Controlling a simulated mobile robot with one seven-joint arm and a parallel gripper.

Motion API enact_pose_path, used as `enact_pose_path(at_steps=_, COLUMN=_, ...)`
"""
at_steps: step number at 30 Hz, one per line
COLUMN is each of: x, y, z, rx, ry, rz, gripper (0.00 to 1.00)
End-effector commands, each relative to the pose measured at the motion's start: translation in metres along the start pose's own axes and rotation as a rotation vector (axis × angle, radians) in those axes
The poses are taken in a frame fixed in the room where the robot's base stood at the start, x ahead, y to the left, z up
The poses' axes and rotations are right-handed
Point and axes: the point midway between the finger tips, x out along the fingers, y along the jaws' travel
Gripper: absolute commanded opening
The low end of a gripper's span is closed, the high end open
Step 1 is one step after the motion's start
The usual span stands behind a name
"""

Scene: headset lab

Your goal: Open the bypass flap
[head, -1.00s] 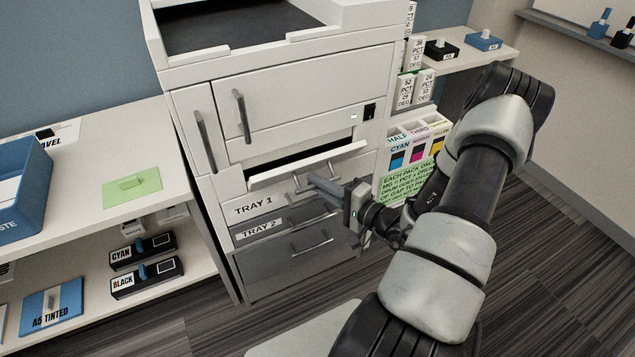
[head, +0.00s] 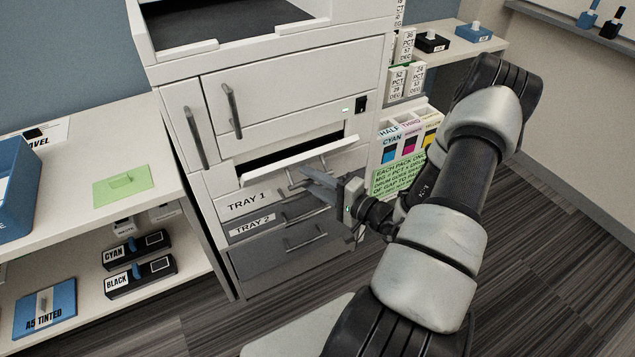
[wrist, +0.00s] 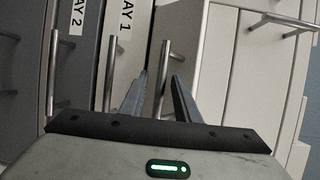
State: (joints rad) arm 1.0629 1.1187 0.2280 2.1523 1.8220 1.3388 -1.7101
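The bypass flap (head: 275,166) is a white panel on the printer front above the TRAY 1 drawer. It is tilted outward at the top, with a dark opening (head: 290,150) behind it. My gripper (head: 305,174) is at the flap's front, near its metal bar handle. In the wrist view the two fingers of my gripper (wrist: 158,76) are apart, with a vertical-looking bar handle (wrist: 166,52) between or just beyond the tips. I cannot tell whether they touch it. The TRAY 1 handle (wrist: 109,75) is just left of the fingers.
The TRAY 1 (head: 240,205) and TRAY 2 (head: 258,226) drawers are below, shut. Two doors with upright handles (head: 232,110) are above. A shelf (head: 75,205) stands left and a cartridge rack (head: 405,145) right.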

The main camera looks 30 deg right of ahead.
Motion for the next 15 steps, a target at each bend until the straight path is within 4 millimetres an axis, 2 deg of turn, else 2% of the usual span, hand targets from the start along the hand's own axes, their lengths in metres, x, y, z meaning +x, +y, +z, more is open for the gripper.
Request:
enact_pose_path(at_steps=5, x=-0.017, y=-0.001, z=-0.001, rx=0.0, ry=0.003, rz=0.001, gripper=0.29)
enact_pose_path(at_steps=15, x=-0.097, y=-0.001, z=-0.001, rx=0.002, ry=0.006, rz=0.002, gripper=0.29)
